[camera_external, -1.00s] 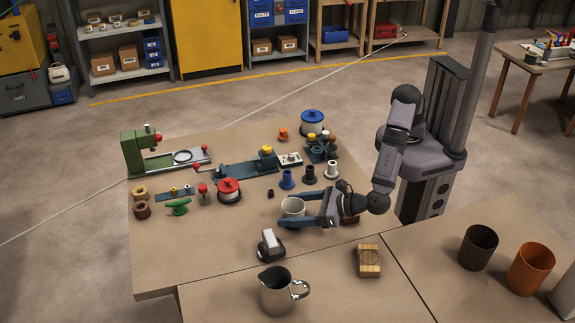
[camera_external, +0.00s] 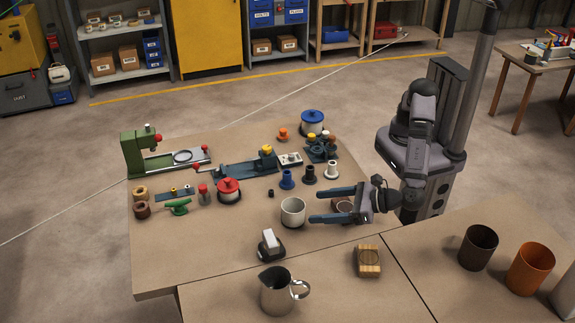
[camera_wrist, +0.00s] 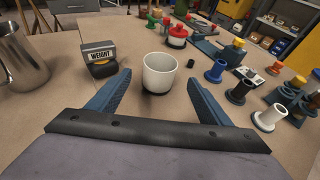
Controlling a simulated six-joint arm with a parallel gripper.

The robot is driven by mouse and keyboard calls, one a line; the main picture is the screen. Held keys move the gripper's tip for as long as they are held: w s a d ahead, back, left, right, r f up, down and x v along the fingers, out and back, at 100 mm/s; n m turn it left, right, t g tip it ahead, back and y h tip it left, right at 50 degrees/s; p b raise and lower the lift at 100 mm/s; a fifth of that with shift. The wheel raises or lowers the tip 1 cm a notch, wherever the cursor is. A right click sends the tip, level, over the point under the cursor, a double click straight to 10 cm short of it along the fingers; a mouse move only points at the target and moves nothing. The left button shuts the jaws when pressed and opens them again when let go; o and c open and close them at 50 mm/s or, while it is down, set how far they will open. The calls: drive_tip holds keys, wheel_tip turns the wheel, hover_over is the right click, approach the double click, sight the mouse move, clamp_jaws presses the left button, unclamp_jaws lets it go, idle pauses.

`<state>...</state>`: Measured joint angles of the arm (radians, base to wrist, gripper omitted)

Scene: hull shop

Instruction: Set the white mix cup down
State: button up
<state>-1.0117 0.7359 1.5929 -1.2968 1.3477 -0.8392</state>
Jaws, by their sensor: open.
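The white mix cup (camera_external: 293,212) stands upright on the tan table, near the middle of its right part. My gripper (camera_external: 312,204) is open, with its two blue fingers pointing left toward the cup. The fingers appear clear of the cup and hold nothing. In the wrist view the cup (camera_wrist: 160,73) stands ahead, beyond and between the fingertips of my gripper (camera_wrist: 158,84). Its open rim faces up, and its contents cannot be made out.
A weight block (camera_wrist: 99,58) stands left of the cup in the wrist view. A metal pitcher (camera_external: 279,292) and a wooden block (camera_external: 369,260) stand nearer the camera. Blue (camera_external: 287,179), black and white spools stand behind the gripper. The table (camera_external: 240,262) is bare left of the weight.

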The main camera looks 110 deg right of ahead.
drive_tip(key=shift+v, duration=1.25)
drive_tip(key=s+d+r+m+g+p, duration=0.1)
drive_tip(key=s+d+m+g+p, duration=0.2)
drive_tip(key=d, duration=0.5)
drive_tip(key=s+d+r+m+g+p, duration=0.1)
drive_tip(key=s+d+m+g+p, duration=0.1)
drive_tip(key=d+m+g, duration=0.4)
drive_tip(key=s+d+m+g+p, duration=0.1)
drive_tip(key=s+d+m+p, duration=0.15)
drive_tip(key=d, duration=0.65)
drive_tip(key=s+d+r+m+g+y+p, duration=0.1)
drive_tip(key=s+d+r+m+y+p, duration=0.1)
drive_tip(key=s+m, duration=0.4)
drive_tip(key=s+d+r+m+y+p, duration=0.2)
drive_tip(key=s+m+y+p, duration=0.3)
drive_tip(key=m, duration=0.7)
drive_tip(key=shift+s+d+g+y+p, duration=0.35)
drive_tip(key=shift+s+d+p, duration=0.2)
drive_tip(key=shift+s, duration=0.5)
